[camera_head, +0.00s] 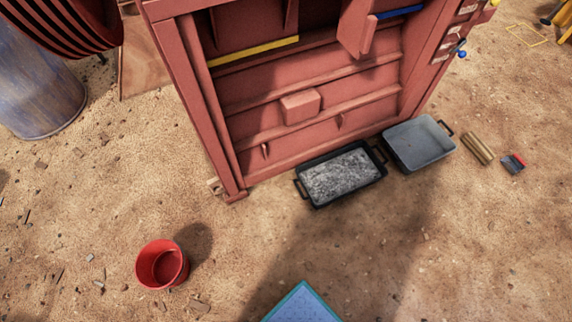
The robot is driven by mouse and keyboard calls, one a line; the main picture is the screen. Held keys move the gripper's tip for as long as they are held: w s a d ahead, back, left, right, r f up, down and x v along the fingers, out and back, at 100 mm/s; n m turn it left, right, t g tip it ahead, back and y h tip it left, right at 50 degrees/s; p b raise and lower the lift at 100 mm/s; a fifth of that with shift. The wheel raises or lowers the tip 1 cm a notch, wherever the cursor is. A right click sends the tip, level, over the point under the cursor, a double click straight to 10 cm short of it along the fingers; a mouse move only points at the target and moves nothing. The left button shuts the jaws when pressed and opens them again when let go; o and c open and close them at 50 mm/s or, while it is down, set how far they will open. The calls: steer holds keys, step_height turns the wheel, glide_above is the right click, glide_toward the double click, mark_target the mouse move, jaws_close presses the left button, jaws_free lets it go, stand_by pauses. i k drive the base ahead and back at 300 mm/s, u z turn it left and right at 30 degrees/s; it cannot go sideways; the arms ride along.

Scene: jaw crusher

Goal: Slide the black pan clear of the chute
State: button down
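A black pan (317,203) with side handles lies on the sandy ground at the foot of the red crusher (255,160). It is filled with grey crushed material. A second pan (418,143), dark-rimmed with a grey-blue inside, lies to its right, close beside it, and looks empty. A blocky red part (355,28) hangs at the top of the crusher's open front, above the pans. I cannot tell for certain which part is the chute. My gripper is not in view.
A red bucket (162,264) stands at the lower left. A light-blue-edged panel (302,304) shows at the bottom. A blue-grey drum (38,85) stands upper left. Sand before the pans is clear.

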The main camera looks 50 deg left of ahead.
mark_target(331, 177)
steer(key=u, duration=0.85)
steer(key=i, duration=1.15)
steer(key=u, duration=0.9)
